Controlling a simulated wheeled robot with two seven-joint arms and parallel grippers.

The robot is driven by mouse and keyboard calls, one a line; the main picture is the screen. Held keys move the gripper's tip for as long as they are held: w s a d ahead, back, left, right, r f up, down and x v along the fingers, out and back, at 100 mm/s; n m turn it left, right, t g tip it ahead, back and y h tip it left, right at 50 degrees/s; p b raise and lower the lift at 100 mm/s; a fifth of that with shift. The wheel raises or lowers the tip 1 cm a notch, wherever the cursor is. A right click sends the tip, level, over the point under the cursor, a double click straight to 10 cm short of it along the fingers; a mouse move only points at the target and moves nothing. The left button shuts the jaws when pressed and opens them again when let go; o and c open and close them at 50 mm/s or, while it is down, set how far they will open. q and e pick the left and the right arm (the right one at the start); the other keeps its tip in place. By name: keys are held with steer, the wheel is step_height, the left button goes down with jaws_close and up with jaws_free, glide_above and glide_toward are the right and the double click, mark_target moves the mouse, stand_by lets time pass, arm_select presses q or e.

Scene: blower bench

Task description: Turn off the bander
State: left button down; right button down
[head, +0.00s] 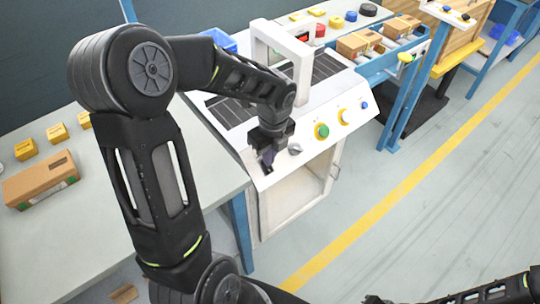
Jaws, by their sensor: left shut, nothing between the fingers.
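The bander (256,178) is a white machine with a white arch over a dark slatted top. Its sloped front panel carries a grey knob (295,149), a green button on a yellow ring (321,131), a yellow-ringed button (344,117) and a blue button (364,105). My left gripper (267,161) is shut and empty, pointing down at the panel's left end, left of the grey knob. It hides the panel there; I cannot tell whether it touches. Part of my right arm shows at the bottom right edge; its jaws are unclear.
A bench at the left holds a cardboard box (41,180) and small yellow boxes (57,133). A blue-framed conveyor with cartons (360,43) stands behind right. A white open cabinet sits under the panel. The floor at the right, with a yellow line (385,206), is clear.

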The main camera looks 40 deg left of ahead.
arm_select(q)
steer(key=shift+w+a+f, duration=0.15)
steer(key=shift+a, duration=0.2)
arm_select(e)
steer(key=shift+r, duration=0.15)
arm_select(q)
steer(key=shift+d, duration=0.15)
steer(key=shift+s+d+f, duration=0.1)
steer(key=shift+s+d, duration=0.15)
steer(key=shift+d, duration=0.4)
